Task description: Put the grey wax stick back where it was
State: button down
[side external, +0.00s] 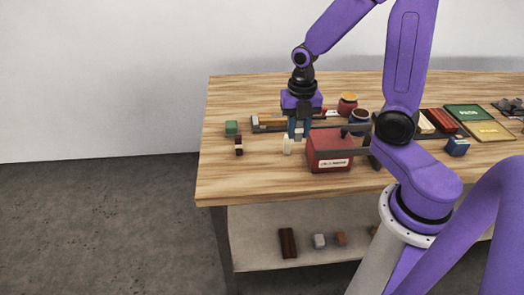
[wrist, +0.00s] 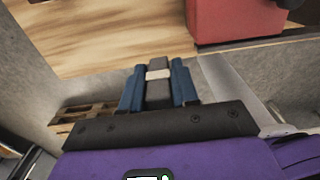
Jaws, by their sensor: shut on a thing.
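My gripper (side external: 298,132) is above the left part of the wooden table, just left of the red box (side external: 334,150). In the wrist view its two blue fingers (wrist: 158,85) are shut on a dark grey stick with a pale band (wrist: 159,74), which looks like the grey wax stick. In the side view the held stick is too small to make out clearly. A small cream piece (side external: 288,145) shows just below the fingers; I cannot tell whether it is held or stands apart. The red box also shows in the wrist view (wrist: 225,22). The stick's earlier place is not marked.
A green block (side external: 231,127) and a dark brown piece (side external: 238,149) stand left of my gripper. A long rack of sticks (side external: 268,122) lies behind it, with jars (side external: 347,104) to the right. The table's front left corner is clear. Blocks lie on the lower shelf (side external: 265,259).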

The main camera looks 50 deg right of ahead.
jog(key=w+d+f, duration=0.1)
jog(key=w+f, duration=0.3)
jog(key=w, duration=0.5)
send_over(262, 153)
jog(key=f, duration=0.5)
jog(key=shift+s+f, duration=0.1)
jog(key=shift+s, duration=0.1)
jog(key=shift+w+f, duration=0.15)
jog(key=shift+f, duration=0.8)
jog(key=shift+w+f, duration=0.1)
jog(key=shift+f, duration=0.8)
jog(key=shift+f, duration=0.2)
jog(key=c, duration=0.8)
grip_release()
jog(key=shift+c, duration=0.2)
jog(key=shift+r, duration=0.15)
